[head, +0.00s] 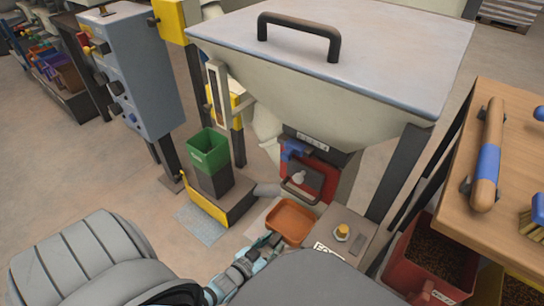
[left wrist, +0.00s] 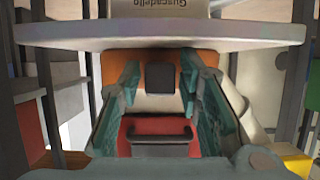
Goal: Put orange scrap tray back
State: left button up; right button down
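The orange scrap tray (head: 291,221) is a shallow open tray, seen in the head view in front of the sack filler, below its red front panel (head: 310,178). It looks empty. My left gripper (head: 274,240) is at the tray's near edge. In the left wrist view its two teal fingers (left wrist: 160,82) are spread apart. An orange surface, apparently the tray (left wrist: 182,58), spans behind the fingertips, with a dark tab between them. I see no finger closed on it; whether they touch it is unclear. My right gripper is out of view.
The large hopper (head: 345,45) with a black handle overhangs the tray area. A green bin (head: 208,152) stands on a yellow-edged base at left. A plate with a yellow knob (head: 342,231) is right of the tray. A red bin of dark pellets (head: 432,258) and a wooden bench (head: 515,160) are at right.

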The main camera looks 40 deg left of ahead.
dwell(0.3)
pick_arm(q)
jog(key=shift+r, duration=0.15)
jog(key=p+v, duration=0.1)
jog(key=v, duration=0.2)
jog(key=p+v, duration=0.2)
jog(key=v, duration=0.1)
jog(key=shift+w+r+p, duration=0.1)
jog(key=shift+r+p, duration=0.15)
jog(key=shift+p, duration=0.05)
jog(key=p+v, duration=0.2)
jog(key=v, duration=0.3)
jog(key=s+f+g, duration=0.3)
jog(key=f, duration=0.1)
jog(key=s+d+f+g, duration=0.1)
jog(key=s+f+g, duration=0.2)
jog(key=s+f, duration=0.1)
jog(key=s+d+f+g, duration=0.1)
jog(key=s+f+g, duration=0.2)
jog(key=f+g, duration=0.1)
jog(key=shift+s+f, duration=0.35)
jog(key=shift+f, duration=0.35)
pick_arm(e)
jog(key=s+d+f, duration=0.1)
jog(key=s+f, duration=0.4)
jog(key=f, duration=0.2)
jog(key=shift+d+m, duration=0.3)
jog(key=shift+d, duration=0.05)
